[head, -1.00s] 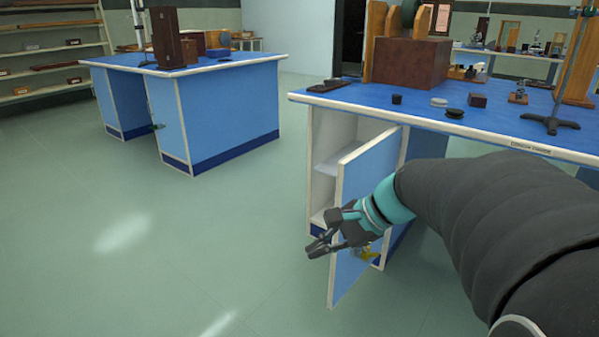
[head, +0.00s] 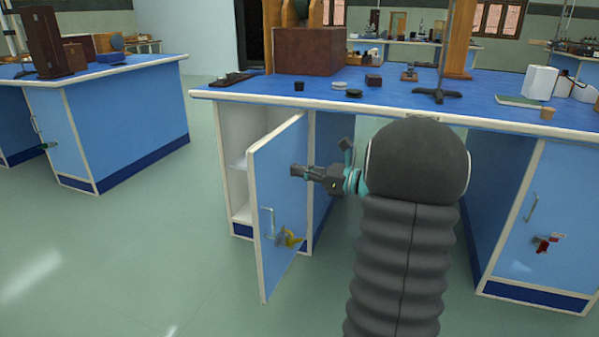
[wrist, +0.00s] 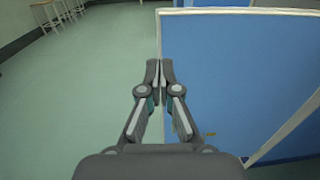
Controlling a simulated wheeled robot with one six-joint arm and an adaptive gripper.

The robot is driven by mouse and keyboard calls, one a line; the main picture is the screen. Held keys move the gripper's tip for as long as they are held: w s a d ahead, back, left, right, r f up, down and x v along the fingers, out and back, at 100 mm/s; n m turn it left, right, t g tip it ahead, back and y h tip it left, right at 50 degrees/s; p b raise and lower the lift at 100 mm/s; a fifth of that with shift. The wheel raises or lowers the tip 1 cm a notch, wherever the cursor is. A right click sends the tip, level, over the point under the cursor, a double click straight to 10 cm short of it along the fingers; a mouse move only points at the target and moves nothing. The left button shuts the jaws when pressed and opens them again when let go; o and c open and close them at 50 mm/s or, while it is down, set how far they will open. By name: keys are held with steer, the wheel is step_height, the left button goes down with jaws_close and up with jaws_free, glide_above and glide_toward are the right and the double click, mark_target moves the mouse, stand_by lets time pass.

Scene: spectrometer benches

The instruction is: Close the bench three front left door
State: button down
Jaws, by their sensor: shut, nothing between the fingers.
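The front left door (head: 280,165) of the near bench is a blue panel with white edges. It stands open, swung out towards me, and shows the cabinet interior (head: 238,140) on its left. A metal handle (head: 270,224) and a yellow tag or key (head: 289,238) are on its face. My gripper (head: 297,171) is shut and empty, in front of the door's upper part. In the wrist view the closed fingertips (wrist: 160,72) overlap the left upright edge of the door panel (wrist: 240,75). I cannot tell whether they touch it.
The bench top (head: 390,101) carries a brown box (head: 308,64), small dark items and a stand. A second cabinet door (head: 535,215) at the right is shut and has a red tag (head: 546,243). Another bench (head: 130,105) stands at the left. Open floor (head: 130,250) lies between the benches.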

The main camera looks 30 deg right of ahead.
mark_target(254, 162)
steer(key=x, duration=1.1)
